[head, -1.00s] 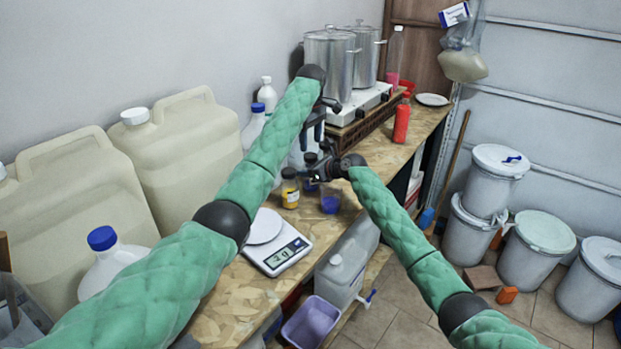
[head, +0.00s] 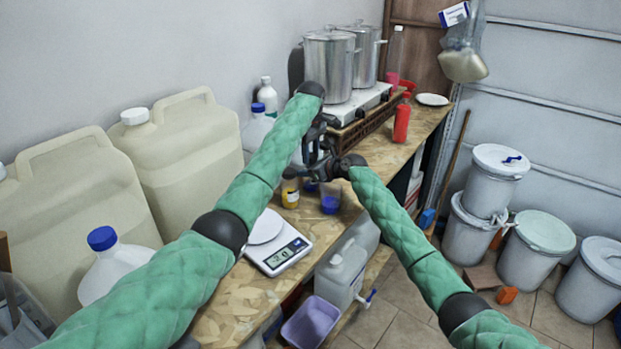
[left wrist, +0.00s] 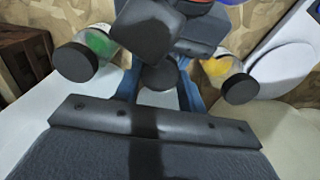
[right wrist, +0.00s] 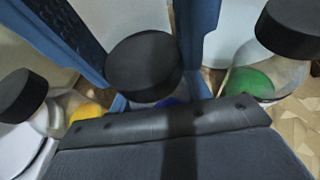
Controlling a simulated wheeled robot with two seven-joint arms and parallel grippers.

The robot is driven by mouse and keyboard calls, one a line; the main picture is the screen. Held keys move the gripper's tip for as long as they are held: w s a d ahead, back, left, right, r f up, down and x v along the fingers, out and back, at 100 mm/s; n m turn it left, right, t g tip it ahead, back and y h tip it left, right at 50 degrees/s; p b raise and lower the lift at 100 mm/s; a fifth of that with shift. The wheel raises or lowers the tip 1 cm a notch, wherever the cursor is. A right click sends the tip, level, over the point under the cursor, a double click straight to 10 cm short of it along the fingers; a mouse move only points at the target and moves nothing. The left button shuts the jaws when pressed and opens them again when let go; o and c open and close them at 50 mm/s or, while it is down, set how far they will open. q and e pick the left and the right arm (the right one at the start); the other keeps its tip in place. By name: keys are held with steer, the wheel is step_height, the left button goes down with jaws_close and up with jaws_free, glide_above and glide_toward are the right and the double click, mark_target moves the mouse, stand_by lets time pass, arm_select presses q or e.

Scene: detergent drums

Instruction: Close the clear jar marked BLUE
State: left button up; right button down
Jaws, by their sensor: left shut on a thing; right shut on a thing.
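The jar with blue contents (right wrist: 168,102) stands on the bench, partly hidden behind my grippers in the head view. A black lid (right wrist: 143,62) is over its mouth in the right wrist view; I cannot tell whether it is fully seated. My left gripper (head: 313,168) is above the jar and shut on the lid, which shows between its fingers in the left wrist view (left wrist: 158,76). My right gripper (head: 322,172) comes in from the right and is shut on the jar, low at its body. The jar's marking is not readable.
A yellow jar (head: 290,196) and a green jar (right wrist: 250,82), both black-lidded, flank it closely. A cup of blue (head: 330,202) stands in front. A scale (head: 278,252) is nearer, a hot plate (head: 362,112) with steel pots farther back. Large jugs (head: 195,150) line the wall.

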arm_select(q)
steer(key=shift+m, duration=1.6)
arm_select(e)
steer(key=shift+a, duration=0.1)
arm_select(q)
steer(key=o, duration=1.1)
steer(key=shift+r, duration=0.1)
steer(key=shift+r, duration=2.2)
steer(key=shift+c, duration=0.4)
